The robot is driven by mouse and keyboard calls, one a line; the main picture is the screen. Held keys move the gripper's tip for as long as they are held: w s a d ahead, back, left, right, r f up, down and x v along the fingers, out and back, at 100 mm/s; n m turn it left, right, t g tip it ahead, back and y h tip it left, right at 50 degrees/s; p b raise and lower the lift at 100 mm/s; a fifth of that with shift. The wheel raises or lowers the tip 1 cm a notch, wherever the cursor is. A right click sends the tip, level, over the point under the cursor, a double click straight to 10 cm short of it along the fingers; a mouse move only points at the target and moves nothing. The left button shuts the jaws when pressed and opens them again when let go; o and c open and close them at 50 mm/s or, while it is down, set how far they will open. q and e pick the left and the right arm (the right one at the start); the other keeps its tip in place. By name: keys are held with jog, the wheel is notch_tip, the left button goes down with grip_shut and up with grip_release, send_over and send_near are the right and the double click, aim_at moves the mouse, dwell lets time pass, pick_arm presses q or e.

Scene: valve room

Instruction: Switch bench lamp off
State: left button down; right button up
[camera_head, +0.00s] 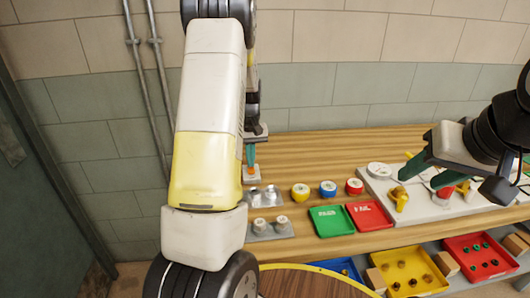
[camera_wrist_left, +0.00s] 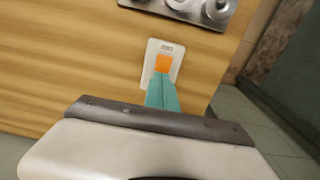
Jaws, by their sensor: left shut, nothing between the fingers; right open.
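A white switch plate with an orange rocker (camera_wrist_left: 163,63) lies on the wooden bench near its edge in the left wrist view. In the head view the plate (camera_head: 251,176) shows at the bench's left end, partly hidden by my left arm. My left gripper (camera_wrist_left: 161,84) is shut and empty, its teal fingertips right at the rocker's near end. I cannot tell whether they touch it. My right gripper (camera_head: 420,181) is open and empty over the white valve board at the right. I cannot make out the lamp itself.
Metal knob blocks (camera_head: 269,229) sit near the switch. Yellow, blue and red round parts (camera_head: 328,188), a green tray (camera_head: 332,220) and a red tray (camera_head: 369,216) stand mid-bench. The valve board (camera_head: 425,205) is at right. Bins (camera_head: 478,256) sit on a lower shelf. The back of the bench is clear.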

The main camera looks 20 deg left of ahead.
pick_arm(q)
jog(key=shift+r, duration=0.1)
notch_tip(320, 180, up, 14)
dwell(0.4)
jog(key=shift+w+a, duration=0.25)
jog(key=shift+w, duration=0.2)
jog(key=shift+f, duration=0.25)
notch_tip(320, 180, down, 14)
jog(key=shift+r, duration=0.1)
dwell(0.4)
